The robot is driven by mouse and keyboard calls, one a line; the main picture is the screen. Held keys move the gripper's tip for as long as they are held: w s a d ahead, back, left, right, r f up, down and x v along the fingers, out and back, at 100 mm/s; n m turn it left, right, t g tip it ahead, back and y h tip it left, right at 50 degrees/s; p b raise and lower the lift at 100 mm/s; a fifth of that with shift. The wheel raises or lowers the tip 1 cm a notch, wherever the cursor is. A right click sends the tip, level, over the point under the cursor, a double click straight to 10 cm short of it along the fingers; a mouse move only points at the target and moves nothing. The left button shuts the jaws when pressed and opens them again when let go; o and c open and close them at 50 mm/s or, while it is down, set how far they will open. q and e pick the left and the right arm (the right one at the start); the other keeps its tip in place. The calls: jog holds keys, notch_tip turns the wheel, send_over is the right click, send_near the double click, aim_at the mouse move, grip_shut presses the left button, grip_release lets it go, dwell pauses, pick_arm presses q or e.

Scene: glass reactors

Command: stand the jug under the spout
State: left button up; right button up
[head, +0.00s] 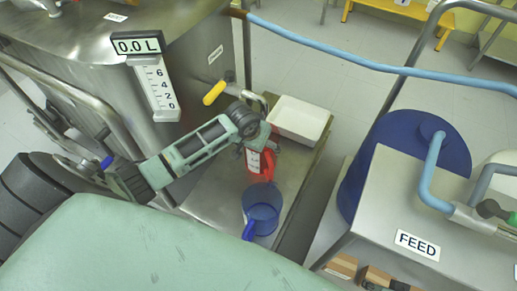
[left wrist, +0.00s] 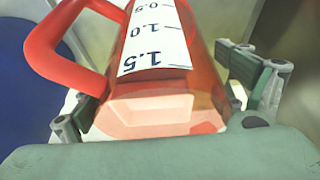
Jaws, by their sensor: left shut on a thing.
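The red see-through jug (head: 256,166) is near the middle of the head view, above the steel bench. My left gripper (head: 262,140) is shut on it and hides its upper part. In the left wrist view the jug (left wrist: 165,105) is between the fingers, with its red handle to the left and a white scale showing 1.5 and 1.0. The metal spout (head: 251,99) with a yellow valve handle (head: 214,93) comes out of the steel tank, just beyond the gripper. I cannot tell whether the jug touches the bench. My right gripper is not in view.
A blue jug (head: 264,206) stands on the bench (head: 208,199) on the near side of the red one. A white tray (head: 301,119) lies to the right of the spout. A blue drum (head: 386,140) and FEED stand are at right.

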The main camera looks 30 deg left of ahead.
pick_arm(q)
jog(key=shift+w+a+f+b, duration=0.15)
jog(key=shift+f+b, duration=0.25)
jog(key=shift+f, duration=0.65)
jog(key=shift+s+a+f+b, duration=0.1)
jog(key=shift+f+b, duration=0.3)
jog(key=shift+f, duration=0.65)
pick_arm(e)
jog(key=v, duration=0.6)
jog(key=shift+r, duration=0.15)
pick_arm(q)
jog(key=shift+f, duration=0.15)
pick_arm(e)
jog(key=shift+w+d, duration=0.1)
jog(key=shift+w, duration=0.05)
pick_arm(q)
jog(key=o, duration=1.4)
jog(key=shift+o, duration=0.2)
